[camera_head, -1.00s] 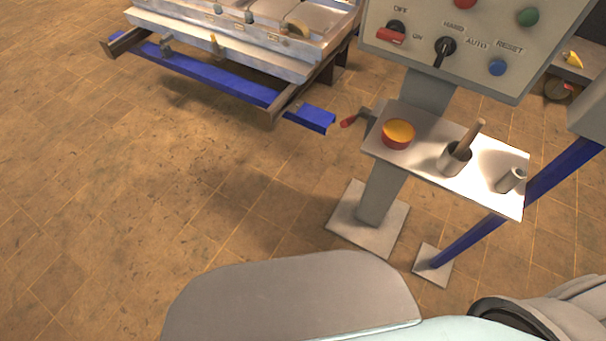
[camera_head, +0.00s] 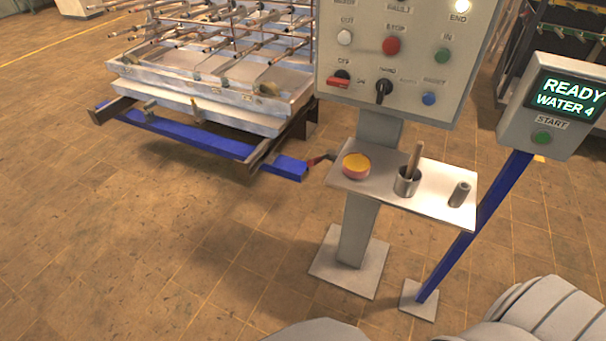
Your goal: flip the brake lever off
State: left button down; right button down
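A small red-handled lever (camera_head: 318,160) sticks out to the left of the control post, beside the end of the blue rail (camera_head: 190,142). It looks like the brake lever, but no label on it can be read. A red switch handle (camera_head: 338,82) sits by the OFF and ON marks on the grey control panel (camera_head: 455,55), left of a black selector knob (camera_head: 384,90). Neither of my grippers is in view, and nothing is seen touching the lever or the switch.
A shelf (camera_head: 440,184) on the post carries an orange-topped round tub (camera_head: 356,165), a metal cup (camera_head: 406,182) with a wooden handle, and a grey cylinder (camera_head: 460,194). A display box (camera_head: 553,105) reads READY WATER 4. The floor at left is open.

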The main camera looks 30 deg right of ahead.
aim_at(330, 154)
jog(key=u, duration=0.35)
jog(key=i, duration=1.25)
jog(key=z, duration=0.8)
